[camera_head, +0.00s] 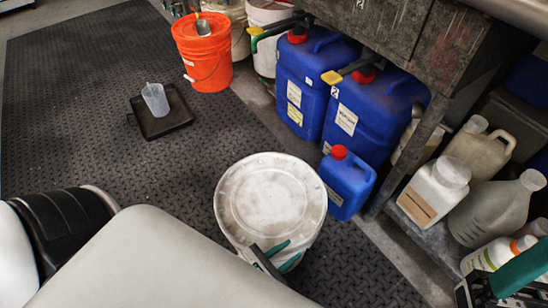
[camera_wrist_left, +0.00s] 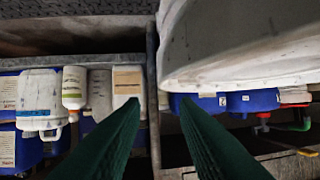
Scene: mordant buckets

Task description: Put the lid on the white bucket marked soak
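A white bucket (camera_head: 238,245) stands on the black mat in the middle of the head view. A scuffed white round lid (camera_head: 272,194) lies over its top; I cannot tell whether it is pressed down fully. No soak marking shows on the visible side. My left gripper (camera_head: 278,256) is at the bucket's near side, just below the lid's rim. In the left wrist view its two green fingers (camera_wrist_left: 160,105) stand apart with nothing between them, and the pale round rim (camera_wrist_left: 240,75) is beyond them. A green and black part (camera_head: 505,280) at the lower right looks like my right gripper, mostly cut off.
Blue jugs (camera_head: 368,112) and a small blue jug (camera_head: 347,182) stand close right of the bucket. White containers (camera_head: 436,190) fill a low shelf. An orange bucket (camera_head: 204,55) and a black tray (camera_head: 162,112) with a clear cup are farther back. The mat's left side is free.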

